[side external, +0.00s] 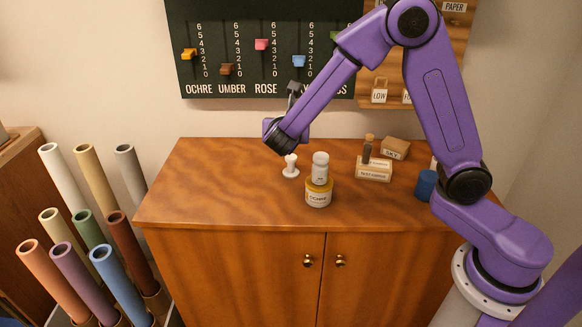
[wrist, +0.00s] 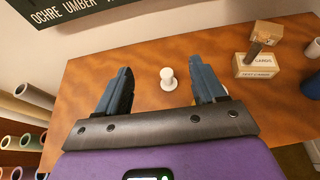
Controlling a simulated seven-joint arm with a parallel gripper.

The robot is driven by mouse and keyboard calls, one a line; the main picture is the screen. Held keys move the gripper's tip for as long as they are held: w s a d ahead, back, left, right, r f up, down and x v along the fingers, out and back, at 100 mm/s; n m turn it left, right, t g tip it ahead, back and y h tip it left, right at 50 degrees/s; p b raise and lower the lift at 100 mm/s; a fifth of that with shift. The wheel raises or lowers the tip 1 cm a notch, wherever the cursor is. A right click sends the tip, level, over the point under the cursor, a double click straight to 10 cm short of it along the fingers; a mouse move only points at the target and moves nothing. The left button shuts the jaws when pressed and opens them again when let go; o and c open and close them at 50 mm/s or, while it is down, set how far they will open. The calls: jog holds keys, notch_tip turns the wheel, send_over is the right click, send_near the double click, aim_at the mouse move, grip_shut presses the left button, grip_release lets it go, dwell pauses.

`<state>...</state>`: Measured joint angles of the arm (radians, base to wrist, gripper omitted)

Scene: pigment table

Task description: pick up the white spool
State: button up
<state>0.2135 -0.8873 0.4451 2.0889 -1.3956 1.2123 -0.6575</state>
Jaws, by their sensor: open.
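The white spool (side external: 290,166) stands upright on the wooden cabinet top, left of the ochre jar. In the wrist view the spool (wrist: 168,78) shows as a pale round top over a wider round base, framed between my fingers. My gripper (wrist: 162,68) is open and empty, with one dark blue finger on each side of the spool in that picture. It appears to be above the spool, not touching it. In the side view my gripper is mostly hidden behind my purple arm.
Close right of the spool, a yellow ochre jar (side external: 318,194) carries a small white container (side external: 320,166). Farther right are labelled blocks (side external: 374,171), a small box (side external: 395,148) and a blue cup (side external: 426,185). The cabinet top (side external: 215,190) is clear at left.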

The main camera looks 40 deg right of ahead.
send_near(291, 158)
jog(key=v, duration=0.5)
jog(key=x, duration=1.1)
jog(key=shift+d+f, duration=0.2)
jog(key=shift+f, duration=0.05)
jog(key=shift+x, duration=3.15)
jog(key=shift+w+a+f, duration=0.1)
jog(key=shift+a+f, duration=0.05)
jog(key=c, duration=1.1)
